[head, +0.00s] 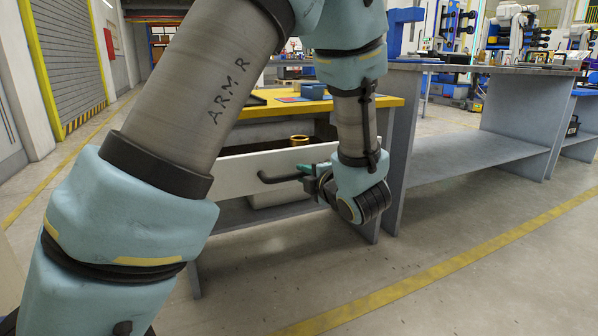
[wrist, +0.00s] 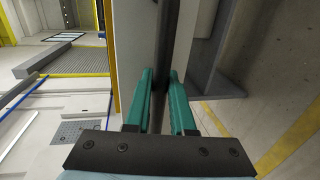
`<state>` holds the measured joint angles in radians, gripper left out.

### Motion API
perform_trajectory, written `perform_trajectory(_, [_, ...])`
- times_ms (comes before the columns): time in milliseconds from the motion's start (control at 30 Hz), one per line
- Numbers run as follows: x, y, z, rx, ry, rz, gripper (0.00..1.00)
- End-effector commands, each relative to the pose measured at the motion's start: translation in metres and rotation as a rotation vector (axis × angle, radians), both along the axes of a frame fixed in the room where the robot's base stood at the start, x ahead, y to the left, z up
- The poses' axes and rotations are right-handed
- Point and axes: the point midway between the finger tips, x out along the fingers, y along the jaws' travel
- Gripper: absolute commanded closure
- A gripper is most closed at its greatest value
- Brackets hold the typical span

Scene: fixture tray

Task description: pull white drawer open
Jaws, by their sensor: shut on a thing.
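The white drawer (head: 240,174) is under the yellow-topped table in the head view. Its front stands out from the table, and a dark gap shows behind its top edge, so it is at least partly open. A dark bar handle (head: 278,178) runs across the front. My gripper (head: 304,171) is at the handle's right end. In the wrist view, the teal fingers of my gripper (wrist: 160,78) are on either side of the dark handle (wrist: 164,45), shut on it. The pale drawer front (wrist: 131,45) is beside it. The fingers partly hide the handle.
A gold ring-shaped thing (head: 299,140) shows behind the drawer front. A grey table (head: 470,146) stands to the right. The floor in front (head: 300,270) is clear.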

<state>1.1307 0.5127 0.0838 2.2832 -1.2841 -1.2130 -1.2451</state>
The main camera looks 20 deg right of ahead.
Motion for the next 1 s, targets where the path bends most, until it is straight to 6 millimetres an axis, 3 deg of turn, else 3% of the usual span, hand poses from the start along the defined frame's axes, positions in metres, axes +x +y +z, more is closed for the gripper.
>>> perform_trajectory(467, [-0.0052,-0.001,-0.0005,0.0,0.001,-0.001,1.0])
perform_trajectory(500, [-0.0051,-0.001,-0.0006,0.0,0.001,-0.001,0.73])
perform_trajectory(700, [-0.0049,-0.0008,-0.0003,0.0,0.001,0.0,0.51])
perform_trajectory(1000, [-0.0062,-0.001,0.0005,0.0,0.0,0.0,0.48])
